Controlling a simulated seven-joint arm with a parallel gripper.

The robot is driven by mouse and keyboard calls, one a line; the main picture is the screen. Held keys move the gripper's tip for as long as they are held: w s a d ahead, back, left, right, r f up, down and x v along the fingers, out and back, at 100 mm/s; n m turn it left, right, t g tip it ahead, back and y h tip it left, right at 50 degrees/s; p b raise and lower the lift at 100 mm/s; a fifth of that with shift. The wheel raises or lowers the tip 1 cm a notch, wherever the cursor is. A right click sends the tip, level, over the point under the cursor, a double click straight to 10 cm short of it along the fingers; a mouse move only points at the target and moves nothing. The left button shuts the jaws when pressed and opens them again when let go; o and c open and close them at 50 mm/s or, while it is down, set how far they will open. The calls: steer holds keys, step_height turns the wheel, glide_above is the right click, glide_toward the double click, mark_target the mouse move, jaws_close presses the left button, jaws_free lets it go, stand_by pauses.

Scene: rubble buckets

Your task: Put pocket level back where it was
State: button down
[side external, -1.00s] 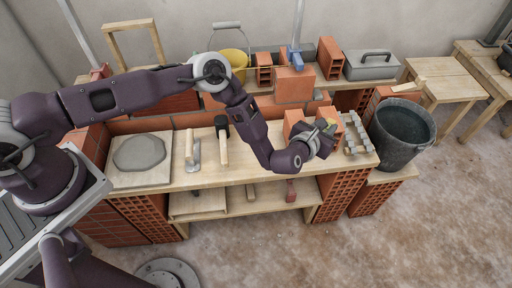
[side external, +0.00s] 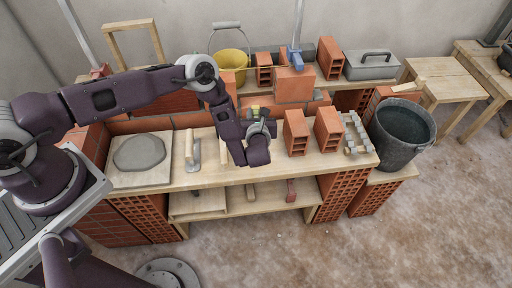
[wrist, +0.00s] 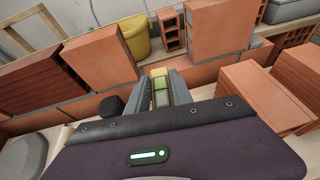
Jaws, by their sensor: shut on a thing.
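The pocket level (side external: 254,109) is a small yellow block, held in my gripper (side external: 257,117) above the workbench. In the wrist view, the level (wrist: 160,88) shows yellow with a greenish middle, clasped between the two grey fingers of my gripper (wrist: 162,90). My gripper is shut on it, in front of the low brick wall (side external: 188,120) and to the left of two loose hollow bricks. The fingers hide the level's sides.
On the bench (side external: 225,178) are a mortar board (side external: 140,175), a trowel (side external: 191,150), a partly hidden wooden handle (side external: 224,152), and hollow bricks (side external: 296,133) (side external: 328,130). A black bucket (side external: 402,135) stands right; a yellow bucket (side external: 234,64) stands behind the wall.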

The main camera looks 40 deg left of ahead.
steer(key=m+t+h, duration=0.1)
steer(key=m+h, duration=0.1)
steer(key=shift+s+d+r+m+t+h, duration=0.2)
steer(key=shift+m+t+h, duration=0.1)
steer(key=shift+t+h, duration=0.1)
steer(key=shift+m+h, duration=0.3)
steer(key=shift+m, duration=0.1)
steer(key=f, duration=1)
steer(key=shift+s+d, duration=0.1)
steer(key=shift+d, duration=0.15)
steer(key=c, duration=1.1)
jaws_free()
steer(key=shift+f, duration=0.15)
